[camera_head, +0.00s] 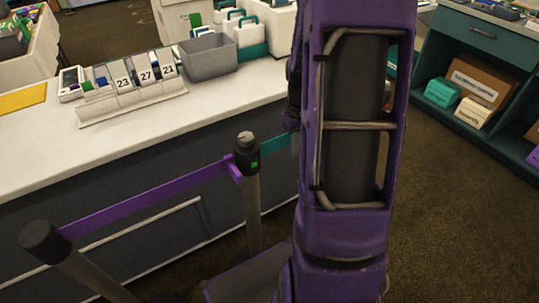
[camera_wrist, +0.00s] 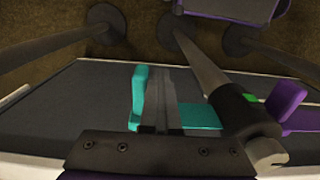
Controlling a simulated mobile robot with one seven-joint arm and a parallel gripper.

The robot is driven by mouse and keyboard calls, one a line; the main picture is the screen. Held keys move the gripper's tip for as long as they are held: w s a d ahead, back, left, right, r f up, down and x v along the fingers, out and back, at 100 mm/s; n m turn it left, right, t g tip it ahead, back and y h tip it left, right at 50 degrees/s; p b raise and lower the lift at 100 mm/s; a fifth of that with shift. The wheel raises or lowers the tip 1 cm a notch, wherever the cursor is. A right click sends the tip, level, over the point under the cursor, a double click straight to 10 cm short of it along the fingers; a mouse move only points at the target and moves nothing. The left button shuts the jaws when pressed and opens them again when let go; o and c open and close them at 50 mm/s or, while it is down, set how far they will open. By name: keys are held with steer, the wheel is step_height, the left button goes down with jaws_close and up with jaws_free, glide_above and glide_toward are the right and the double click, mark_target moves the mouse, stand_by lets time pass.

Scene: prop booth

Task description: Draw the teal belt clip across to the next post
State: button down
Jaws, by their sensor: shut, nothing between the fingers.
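The teal belt clip (camera_wrist: 139,92) is in the wrist view, left of my fingers. A teal belt (camera_wrist: 200,116) shows on the other side of the fingers, towards a post with a black head (camera_wrist: 243,112). My gripper (camera_wrist: 162,78) is shut and empty, its dark fingers overlapping the teal piece in view; I cannot tell whether they touch it. In the head view the teal belt (camera_head: 275,143) runs right from the black-headed post (camera_head: 247,152) and goes behind my arm. The clip and gripper are hidden there by my arm.
A purple belt (camera_head: 150,196) joins the post to a left post (camera_head: 42,240). Behind runs a white-topped counter (camera_head: 225,92) with number cards (camera_head: 145,78) and a grey bin (camera_head: 209,57). Other post bases (camera_wrist: 106,22) stand on the carpet. A teal shelf unit (camera_head: 470,45) is at right.

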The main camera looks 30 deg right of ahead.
steer(key=d+p, duration=0.3)
steer(key=d, duration=2.4)
steer(key=shift+w+d+p, duration=0.3)
steer(key=shift+w+p, duration=0.05)
steer(key=shift+w, duration=0.1)
step_height(320, 180, up, 8)
steer(key=p, duration=0.5)
stand_by(0.5)
stand_by(0.3)
